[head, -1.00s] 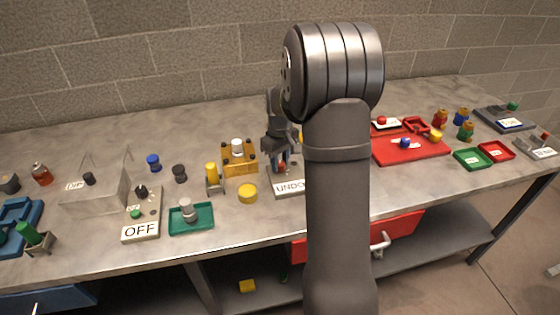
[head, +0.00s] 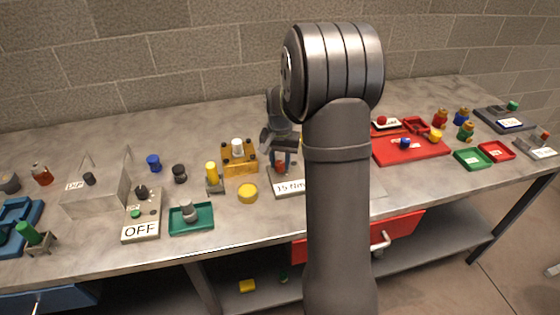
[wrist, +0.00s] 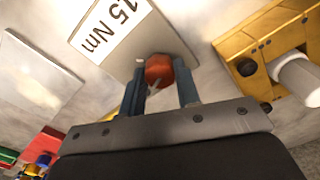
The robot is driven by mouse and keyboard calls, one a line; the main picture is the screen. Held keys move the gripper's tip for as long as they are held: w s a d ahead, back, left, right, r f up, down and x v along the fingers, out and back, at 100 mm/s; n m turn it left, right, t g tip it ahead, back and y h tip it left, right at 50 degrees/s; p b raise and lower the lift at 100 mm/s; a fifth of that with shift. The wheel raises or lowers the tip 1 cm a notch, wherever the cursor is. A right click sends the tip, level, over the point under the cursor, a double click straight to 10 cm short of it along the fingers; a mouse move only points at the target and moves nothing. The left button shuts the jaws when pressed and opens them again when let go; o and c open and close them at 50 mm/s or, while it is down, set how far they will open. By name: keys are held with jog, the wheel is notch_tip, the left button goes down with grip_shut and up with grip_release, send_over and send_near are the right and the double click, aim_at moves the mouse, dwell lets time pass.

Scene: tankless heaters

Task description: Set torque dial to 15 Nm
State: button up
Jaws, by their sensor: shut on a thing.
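The torque dial is a red knob (wrist: 159,70) on a grey base plate (wrist: 120,30). Its label (wrist: 110,27) reads "15 Nm" in the wrist view, and the label also shows in the head view (head: 289,188). My gripper (wrist: 160,92) is shut on the red knob, with one finger on each side of it. In the head view my gripper (head: 281,165) stands over the plate from above, and my arm hides the plate's right part.
A yellow block with a white knob (head: 238,158) stands just left of the gripper. A yellow disc (head: 248,193) lies in front of it. A red tray (head: 412,150) is to the right. An OFF switch plate (head: 141,229) is at the left.

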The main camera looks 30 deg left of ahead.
aim_at(280, 163)
jog(key=shift+r+m, duration=0.1)
jog(key=shift+m, duration=1.6)
jog(key=o, duration=1)
notch_tip(280, 163, up, 17)
jog(key=shift+r, duration=0.2)
jog(key=shift+f, duration=0.15)
notch_tip(280, 163, down, 17)
jog(key=shift+f, duration=0.15)
